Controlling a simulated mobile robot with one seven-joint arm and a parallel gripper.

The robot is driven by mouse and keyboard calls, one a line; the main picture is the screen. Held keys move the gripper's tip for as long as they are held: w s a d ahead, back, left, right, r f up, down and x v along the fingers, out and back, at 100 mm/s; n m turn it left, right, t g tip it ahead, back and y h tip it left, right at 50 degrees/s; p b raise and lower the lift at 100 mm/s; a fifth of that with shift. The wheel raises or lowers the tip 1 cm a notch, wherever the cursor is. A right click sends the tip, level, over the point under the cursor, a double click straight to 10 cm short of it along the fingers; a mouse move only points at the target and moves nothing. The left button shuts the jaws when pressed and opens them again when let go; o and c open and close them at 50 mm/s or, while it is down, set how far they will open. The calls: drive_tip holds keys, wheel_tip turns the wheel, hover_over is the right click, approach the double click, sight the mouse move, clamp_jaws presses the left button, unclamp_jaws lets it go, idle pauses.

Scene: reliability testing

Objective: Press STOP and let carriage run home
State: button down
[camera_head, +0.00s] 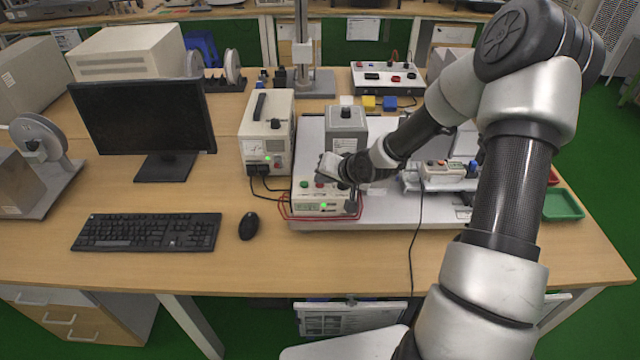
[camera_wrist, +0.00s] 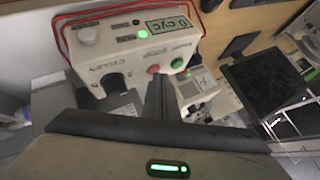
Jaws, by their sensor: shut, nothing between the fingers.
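The white control box (camera_head: 318,206) stands at the front left of the pale base plate (camera_head: 400,215). It also shows, turned around, in the wrist view (camera_wrist: 131,58). It has a red button (camera_wrist: 153,69) beside a green button (camera_wrist: 176,63), a black knob (camera_wrist: 112,85) and a small display (camera_wrist: 165,25) that seems to read 0 cyc. A green lamp (camera_wrist: 141,33) is lit. My gripper (camera_wrist: 157,80) is shut and empty, its tips close to the red button. I cannot tell whether they touch. A carriage-like unit (camera_head: 445,170) stands on the plate to the right, partly behind my arm.
A power supply (camera_head: 265,135) with a green light stands left of the box, and red wires loop around the box's front. A monitor (camera_head: 143,115), keyboard (camera_head: 147,232) and mouse (camera_head: 248,226) are further left. A green tray (camera_head: 563,205) is at the right. The front table strip is mostly clear.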

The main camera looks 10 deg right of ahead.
drive_tip(key=shift+r+p, duration=0.75)
wheel_tip(320, 180, up, 5)
drive_tip(key=p, duration=0.4)
idle(0.6)
